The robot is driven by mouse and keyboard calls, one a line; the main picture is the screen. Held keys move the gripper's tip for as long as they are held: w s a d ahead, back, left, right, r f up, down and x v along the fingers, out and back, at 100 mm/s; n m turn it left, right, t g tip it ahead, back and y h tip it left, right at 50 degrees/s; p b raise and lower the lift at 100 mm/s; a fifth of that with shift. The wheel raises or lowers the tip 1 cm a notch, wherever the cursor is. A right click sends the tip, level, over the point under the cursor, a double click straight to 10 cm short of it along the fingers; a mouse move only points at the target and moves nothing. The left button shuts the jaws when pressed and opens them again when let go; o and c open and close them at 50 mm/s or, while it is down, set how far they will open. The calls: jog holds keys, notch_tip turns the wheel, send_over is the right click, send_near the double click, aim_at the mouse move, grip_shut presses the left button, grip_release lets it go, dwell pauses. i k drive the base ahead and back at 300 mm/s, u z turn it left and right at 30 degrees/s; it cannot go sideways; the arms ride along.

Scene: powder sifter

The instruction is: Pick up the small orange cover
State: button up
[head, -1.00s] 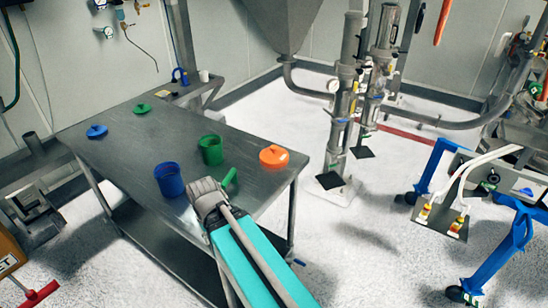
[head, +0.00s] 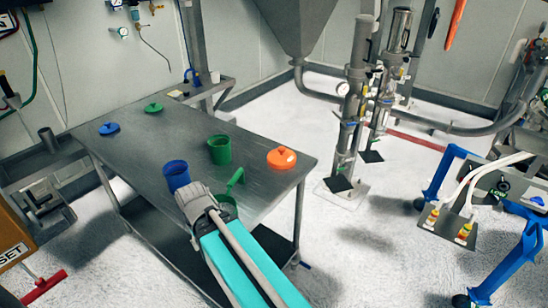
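The small orange cover (head: 282,157) lies on the right end of the grey metal table (head: 165,140), near its edge. It looks round with a raised knob on top. Nothing touches it. My gripper (head: 190,208) is over the table's front edge, left of and nearer than the cover, clearly apart from it. My gripper's fingers are hidden behind its own body, so I cannot tell whether it is open or shut.
A blue cup (head: 176,176) stands right by my gripper. A green cup (head: 219,149) stands between it and the cover. A green handled item (head: 236,180) is partly hidden behind my arm. Blue (head: 109,128) and green (head: 154,107) lids lie at the far left.

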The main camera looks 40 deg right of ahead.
aim_at(282, 159)
jog(key=u, duration=0.45)
jog(key=k, duration=1.1)
jog(key=z, duration=1.15)
jog(key=i, duration=0.7)
